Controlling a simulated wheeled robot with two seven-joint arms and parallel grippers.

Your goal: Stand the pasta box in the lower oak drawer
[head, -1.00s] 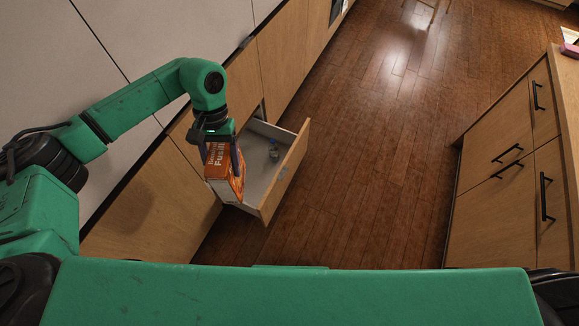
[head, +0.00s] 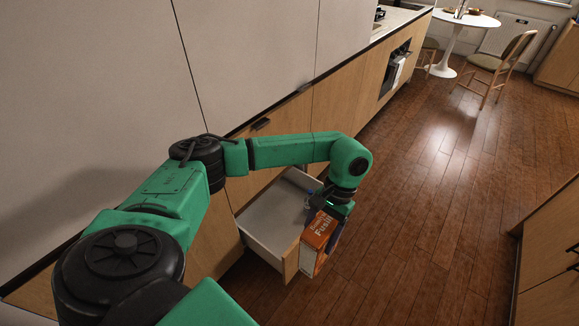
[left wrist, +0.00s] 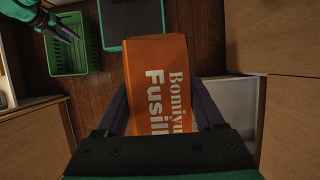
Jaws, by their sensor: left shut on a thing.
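My left gripper (head: 338,214) is shut on the orange pasta box (head: 318,236), holding it roughly upright with a slight tilt. The box, lettered "Fusilli", also fills the middle of the left wrist view (left wrist: 162,85) between the two fingers. The lower oak drawer (head: 262,240) is pulled open, with pale grey inside. In the head view the box overlaps the drawer's front end on the right; its exact height over the front panel cannot be told. My right gripper (left wrist: 62,30) shows at the upper left of the left wrist view, its fingers apart and empty.
A green basket (left wrist: 75,45) is at the upper left of the left wrist view. Oak cabinets (head: 545,265) stand at the right. The wooden floor (head: 430,190) between is clear.

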